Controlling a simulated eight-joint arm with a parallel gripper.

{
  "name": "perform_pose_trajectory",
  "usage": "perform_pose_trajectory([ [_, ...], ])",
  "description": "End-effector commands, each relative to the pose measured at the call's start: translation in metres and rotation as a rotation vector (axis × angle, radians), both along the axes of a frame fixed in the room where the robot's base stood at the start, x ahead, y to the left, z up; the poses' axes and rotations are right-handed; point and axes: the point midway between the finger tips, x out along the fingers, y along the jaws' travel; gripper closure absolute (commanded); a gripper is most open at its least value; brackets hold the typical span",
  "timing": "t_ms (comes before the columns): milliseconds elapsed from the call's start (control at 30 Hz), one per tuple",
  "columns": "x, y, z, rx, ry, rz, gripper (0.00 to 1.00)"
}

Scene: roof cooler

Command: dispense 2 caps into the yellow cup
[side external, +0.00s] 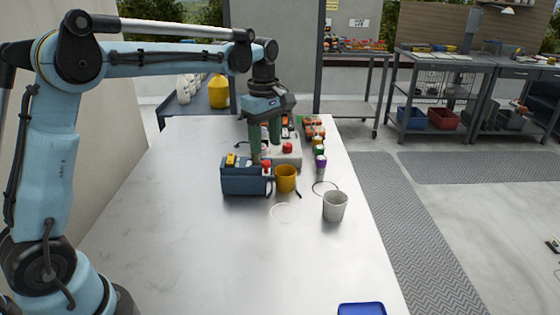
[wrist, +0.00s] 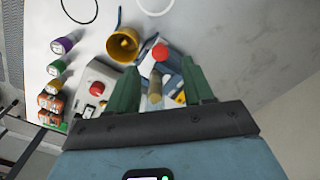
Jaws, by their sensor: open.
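My gripper (side external: 265,154) points down above and behind the blue box. In the wrist view, its green fingers (wrist: 159,68) are spread apart. A tan cylinder (wrist: 155,88) shows between them; I cannot tell whether they touch it. The red button (wrist: 161,53) shows just beyond the fingertips. I cannot make out any caps for certain.
A grey box with a red button (wrist: 97,87) stands behind the cup. Several coloured containers, one with a purple top (side external: 320,162), line the right side. A pale cup (side external: 335,207) and a blue tray (side external: 361,309) are nearer. The left table is clear.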

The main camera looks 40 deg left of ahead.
Motion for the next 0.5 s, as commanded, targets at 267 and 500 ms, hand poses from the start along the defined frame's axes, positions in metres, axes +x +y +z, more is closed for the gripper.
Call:
perform_pose_trajectory([
  [267,0.000,0.000,-0.040,0.000,0.000,0.000,0.48],
  [500,0.000,0.000,-0.052,0.000,0.000,0.000,0.48],
])
